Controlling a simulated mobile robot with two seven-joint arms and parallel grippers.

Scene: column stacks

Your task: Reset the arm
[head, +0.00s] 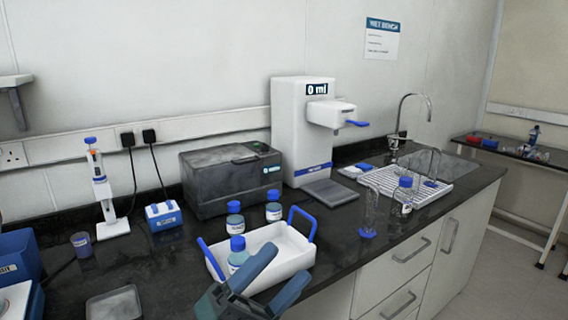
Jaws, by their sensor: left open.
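My left gripper (284,265) is at the bottom centre of the head view, in front of the white tray (292,255) and overlapping its near edge in the picture. Its two blue-grey fingers are spread apart, with nothing visible between them. The tray has blue handles, and a blue-capped bottle (238,258) stands in its left part. I cannot tell whether the fingers touch the tray. My right gripper is not in view.
Two blue-capped bottles (274,212) stand behind the tray. A grey box-shaped device (228,185), a white dispenser (297,135) and a pipette stand (108,200) line the wall. Glassware (371,210) and a drying rack (405,186) are to the right. Dark counter left of the tray is partly clear.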

